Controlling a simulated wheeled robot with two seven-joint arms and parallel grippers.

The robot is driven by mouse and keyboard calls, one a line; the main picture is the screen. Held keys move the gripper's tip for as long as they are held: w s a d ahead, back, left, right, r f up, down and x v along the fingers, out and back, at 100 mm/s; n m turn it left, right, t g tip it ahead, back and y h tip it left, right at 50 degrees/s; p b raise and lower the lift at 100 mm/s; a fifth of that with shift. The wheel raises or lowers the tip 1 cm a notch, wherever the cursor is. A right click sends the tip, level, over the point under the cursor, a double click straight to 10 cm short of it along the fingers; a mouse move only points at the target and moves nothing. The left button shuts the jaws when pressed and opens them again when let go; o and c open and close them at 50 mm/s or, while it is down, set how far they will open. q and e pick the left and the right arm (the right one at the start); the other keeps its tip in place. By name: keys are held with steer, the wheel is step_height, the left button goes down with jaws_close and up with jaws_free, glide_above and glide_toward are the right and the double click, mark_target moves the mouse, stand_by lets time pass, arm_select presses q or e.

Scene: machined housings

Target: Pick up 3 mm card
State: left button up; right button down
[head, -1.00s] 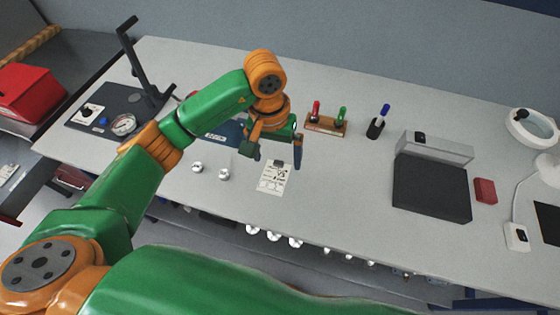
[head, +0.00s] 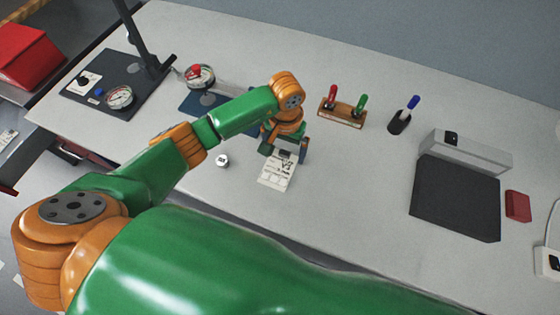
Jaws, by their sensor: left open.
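A white printed card (head: 275,172) lies on the grey bench, with a small dark piece (head: 285,153) at its far end. Its print is too small to read, so I cannot tell whether it says 3 mm. My left gripper (head: 284,151) is open, with its fingers on either side of the card's far end. I cannot tell whether the fingers touch the card or the bench. Nothing shows held between them. My right gripper is not in view.
A small metal cylinder (head: 222,160) stands left of the card. A wooden block with red and green handles (head: 342,117), a black pen cup (head: 399,122) and a dark pad (head: 455,205) are to the right. Bench right of the card is clear.

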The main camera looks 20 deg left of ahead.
arm_select(q)
steer(key=c, duration=1)
steer(key=shift+r, duration=0.1)
